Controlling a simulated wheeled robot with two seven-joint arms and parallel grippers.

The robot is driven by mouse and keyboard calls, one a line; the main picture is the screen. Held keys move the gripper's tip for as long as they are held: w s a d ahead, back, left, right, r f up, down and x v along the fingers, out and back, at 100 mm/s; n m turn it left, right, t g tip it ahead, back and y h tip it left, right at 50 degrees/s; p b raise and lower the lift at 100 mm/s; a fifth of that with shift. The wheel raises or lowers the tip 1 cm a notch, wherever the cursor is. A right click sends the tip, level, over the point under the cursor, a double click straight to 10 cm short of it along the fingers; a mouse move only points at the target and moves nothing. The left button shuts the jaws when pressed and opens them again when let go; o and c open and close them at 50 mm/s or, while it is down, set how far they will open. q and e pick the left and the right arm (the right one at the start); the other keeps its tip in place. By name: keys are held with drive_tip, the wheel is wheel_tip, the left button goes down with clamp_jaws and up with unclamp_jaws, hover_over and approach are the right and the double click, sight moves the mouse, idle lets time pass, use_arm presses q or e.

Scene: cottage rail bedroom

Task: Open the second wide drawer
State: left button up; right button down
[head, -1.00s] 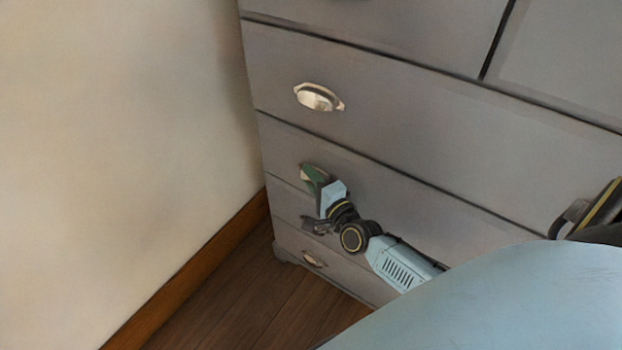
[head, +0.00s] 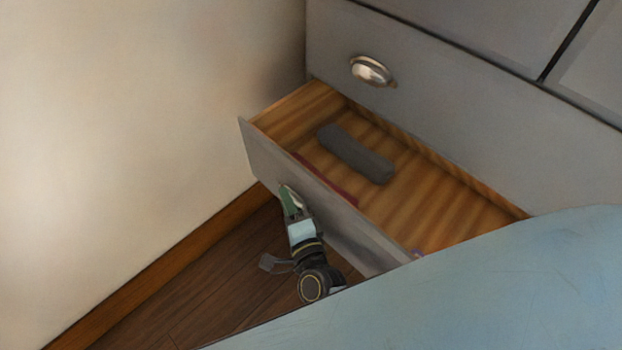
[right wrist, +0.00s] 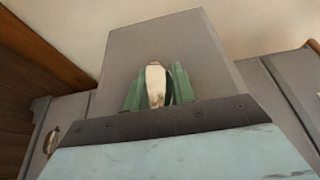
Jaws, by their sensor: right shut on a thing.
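The second wide drawer (head: 345,230) of the grey dresser is pulled well out, and its wooden inside shows in the head view. My right gripper (head: 290,199) is at the left handle on its front. In the right wrist view the green fingers of my right gripper (right wrist: 156,88) are on both sides of the pale metal handle (right wrist: 155,84), shut on it. The drawer front also shows there (right wrist: 208,65). The drawer's right part is hidden behind a pale blue part of mine. My left gripper is not in view.
A dark grey block-like thing (head: 355,154) and a dark red thing (head: 328,180) lie in the drawer. The wide drawer above (head: 460,125) is shut, with a metal handle (head: 371,71). A cream wall (head: 150,120) stands at left. The wood floor (head: 190,295) there is clear.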

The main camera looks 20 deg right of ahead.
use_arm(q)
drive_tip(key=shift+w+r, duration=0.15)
use_arm(e)
drive_tip(key=s+a, duration=0.3)
drive_tip(key=a, duration=0.3)
drive_tip(key=shift+a+f, duration=0.2)
drive_tip(key=shift+f, duration=0.25)
drive_tip(key=c, duration=1.3)
unclamp_jaws()
drive_tip(key=shift+w+r, duration=0.1)
drive_tip(key=shift+r, duration=0.05)
